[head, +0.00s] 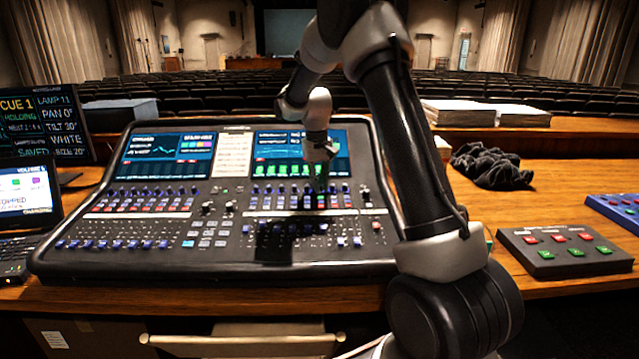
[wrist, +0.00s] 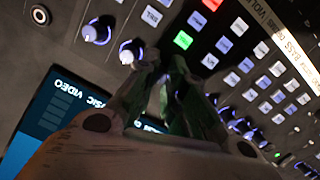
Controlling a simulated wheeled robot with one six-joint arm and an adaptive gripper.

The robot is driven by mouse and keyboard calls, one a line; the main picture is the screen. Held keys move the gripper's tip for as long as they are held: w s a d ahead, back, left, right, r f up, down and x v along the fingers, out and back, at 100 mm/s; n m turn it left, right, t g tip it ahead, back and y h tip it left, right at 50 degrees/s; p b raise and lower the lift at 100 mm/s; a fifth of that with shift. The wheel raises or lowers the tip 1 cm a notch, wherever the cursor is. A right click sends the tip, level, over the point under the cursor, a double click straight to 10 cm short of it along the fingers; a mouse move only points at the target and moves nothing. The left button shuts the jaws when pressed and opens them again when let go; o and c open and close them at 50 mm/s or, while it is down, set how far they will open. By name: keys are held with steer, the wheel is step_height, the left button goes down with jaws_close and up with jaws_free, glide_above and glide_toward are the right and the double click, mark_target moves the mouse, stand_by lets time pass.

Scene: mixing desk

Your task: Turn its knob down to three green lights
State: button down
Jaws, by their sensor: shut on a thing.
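The mixing desk (head: 150,250) is a wide black console with rows of small knobs, lit buttons and faders. My gripper (head: 321,183) reaches down to the upper right part of it, just below the right screen. In the wrist view my gripper (wrist: 163,85) has its dark fingers closed around a small pale knob (wrist: 163,95), mostly hidden between them. Another white-tipped knob (wrist: 128,50) with a blue glow stands beside the fingers. Nearby are one green lit button (wrist: 183,40) and one red lit button (wrist: 209,4); other buttons there are whitish. I cannot make out which lights belong to the held knob.
A laptop (head: 25,195) and a cue monitor (head: 40,125) stand at left. A dark crumpled cloth (head: 490,166), papers (head: 480,112), a grey button box (head: 565,252) and a blue box (head: 615,208) lie at right. Neighbouring knobs crowd the fingers. Bare wood shows around the cloth.

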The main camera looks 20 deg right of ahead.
steer(key=c, duration=1.7)
jaws_free()
step_height(320, 180, up, 12)
steer(key=shift+a, duration=0.35)
